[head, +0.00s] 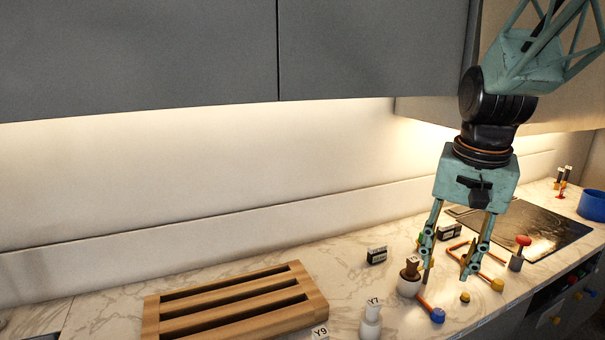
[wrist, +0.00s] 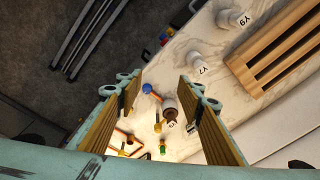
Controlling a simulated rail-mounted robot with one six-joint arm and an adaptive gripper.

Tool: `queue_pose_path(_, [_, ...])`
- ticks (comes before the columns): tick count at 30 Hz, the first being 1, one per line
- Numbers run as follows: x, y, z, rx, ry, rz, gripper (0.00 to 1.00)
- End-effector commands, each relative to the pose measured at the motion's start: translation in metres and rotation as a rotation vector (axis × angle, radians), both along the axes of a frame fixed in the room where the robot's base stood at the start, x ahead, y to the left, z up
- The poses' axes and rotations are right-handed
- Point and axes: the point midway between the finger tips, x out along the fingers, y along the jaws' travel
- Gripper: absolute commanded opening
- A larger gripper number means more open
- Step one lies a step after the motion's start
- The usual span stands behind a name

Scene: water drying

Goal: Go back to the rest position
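My gripper (head: 450,272) is open, fingers pointing down, on the right side of the marble counter. In the wrist view its two fingers (wrist: 158,95) are wide apart, with nothing visibly held. A white vessel with a brown top (head: 410,276) stands just left of the fingers in the head view. It shows between the fingers in the wrist view (wrist: 171,108), beyond the tips. How high the tips are above the counter is hard to tell.
A slatted wooden rack (head: 318,304) and a white bottle marked Y7 (head: 371,320) are left of my gripper. A blue-ended rod (head: 437,315), yellow pieces (head: 465,297) and a red-topped piece (head: 523,241) lie close by. A dark cooktop (head: 545,232) is right; grey cabinets (head: 370,45) hang above.

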Motion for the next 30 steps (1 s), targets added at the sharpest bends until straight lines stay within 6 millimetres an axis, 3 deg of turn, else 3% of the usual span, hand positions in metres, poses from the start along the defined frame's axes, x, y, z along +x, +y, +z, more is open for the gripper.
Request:
queue_pose_path(15, [-0.074, 0.033, 0.034, -0.027, -0.054, 0.152, 0.35])
queue_pose_path(30, [-0.147, 0.058, 0.05, -0.055, -0.103, 0.296, 0.35])
